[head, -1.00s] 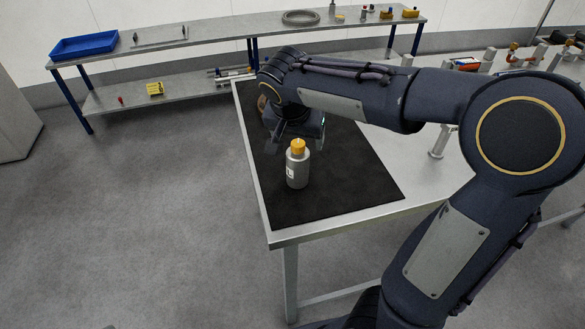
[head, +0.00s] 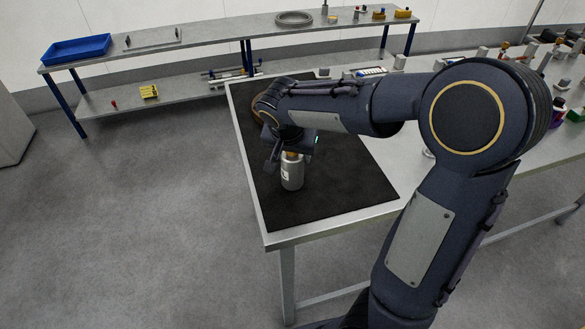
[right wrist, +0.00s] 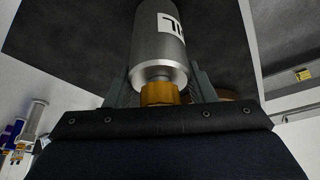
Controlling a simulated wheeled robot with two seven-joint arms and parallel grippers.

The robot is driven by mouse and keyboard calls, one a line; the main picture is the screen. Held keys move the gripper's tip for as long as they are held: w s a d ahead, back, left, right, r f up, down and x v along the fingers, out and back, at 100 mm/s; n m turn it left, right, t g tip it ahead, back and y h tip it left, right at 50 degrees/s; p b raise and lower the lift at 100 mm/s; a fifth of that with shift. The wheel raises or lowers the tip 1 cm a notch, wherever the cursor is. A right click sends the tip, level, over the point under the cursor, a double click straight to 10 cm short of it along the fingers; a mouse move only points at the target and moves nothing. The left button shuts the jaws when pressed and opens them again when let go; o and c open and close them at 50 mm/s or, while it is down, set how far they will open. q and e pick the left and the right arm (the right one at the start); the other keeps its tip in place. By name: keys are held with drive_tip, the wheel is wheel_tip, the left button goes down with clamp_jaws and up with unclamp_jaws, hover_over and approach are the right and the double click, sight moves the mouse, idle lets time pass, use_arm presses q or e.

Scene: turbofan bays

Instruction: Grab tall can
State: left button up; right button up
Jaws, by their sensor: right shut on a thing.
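The tall can (head: 292,174) is a grey metal bottle with a white label and an orange-yellow cap. It stands upright on the black mat (head: 330,190) on the near table. My right gripper (head: 284,160) is over its top and shut on it. In the right wrist view the can (right wrist: 158,50) lies between the two fingers of the gripper (right wrist: 160,88), with the orange cap (right wrist: 160,94) close to the palm. The right gripper partly hides the cap in the head view. My left gripper is not in view.
A brown round thing (head: 257,108) sits on the mat behind my right wrist. A shelf bench at the back holds a blue tray (head: 77,49) and a grey ring (head: 294,18). Several small parts stand on the table at the right. The floor at the left is clear.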

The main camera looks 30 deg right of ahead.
drive_tip(key=shift+c, duration=1.1)
drive_tip(key=shift+r, duration=0.1)
